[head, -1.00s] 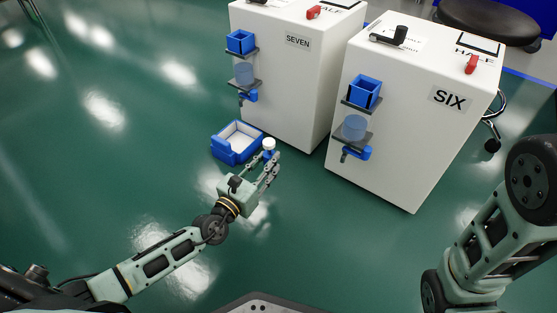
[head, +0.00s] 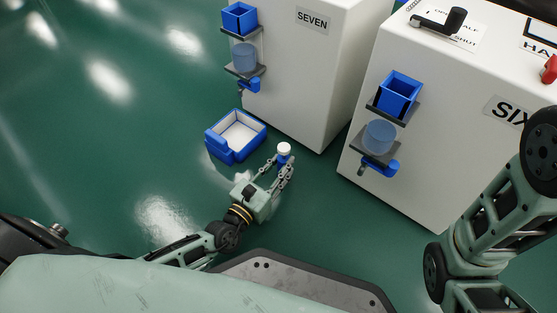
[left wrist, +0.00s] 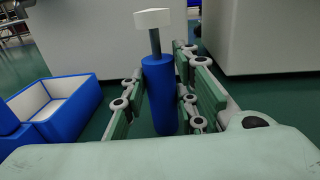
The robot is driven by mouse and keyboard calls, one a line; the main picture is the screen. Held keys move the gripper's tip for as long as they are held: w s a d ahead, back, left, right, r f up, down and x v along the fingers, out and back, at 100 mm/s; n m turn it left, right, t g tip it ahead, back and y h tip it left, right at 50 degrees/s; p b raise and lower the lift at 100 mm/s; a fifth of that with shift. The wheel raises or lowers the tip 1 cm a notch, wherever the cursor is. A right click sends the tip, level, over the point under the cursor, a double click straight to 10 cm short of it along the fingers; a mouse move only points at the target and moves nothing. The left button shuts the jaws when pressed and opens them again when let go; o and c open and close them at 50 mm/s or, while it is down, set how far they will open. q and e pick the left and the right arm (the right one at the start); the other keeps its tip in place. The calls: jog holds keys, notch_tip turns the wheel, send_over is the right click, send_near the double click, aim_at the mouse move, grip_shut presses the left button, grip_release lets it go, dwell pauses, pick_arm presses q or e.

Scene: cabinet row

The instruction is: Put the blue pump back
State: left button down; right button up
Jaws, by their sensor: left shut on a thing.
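The blue pump (left wrist: 160,95) is an upright blue cylinder with a grey stem and a white top. My left gripper (head: 277,171) is shut on it, with a finger on each side of the blue body; the fingers (left wrist: 160,103) also show in the left wrist view. The pump's white top (head: 284,149) shows above the fingers in the head view. A blue open tray with a white inside (head: 238,152) lies on the floor, left of the gripper and apart from it. My right gripper is out of view; only part of my right arm shows.
A white cabinet marked SEVEN (head: 300,75) stands behind the tray. A white cabinet marked SIX (head: 440,135) stands to the right. Both carry blue square holders and clear cups on brackets. The green floor to the left is clear.

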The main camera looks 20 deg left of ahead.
pick_arm(q)
jog(key=shift+r, duration=0.15)
jog(key=c, duration=1.4)
grip_release()
jog(key=shift+f, duration=0.2)
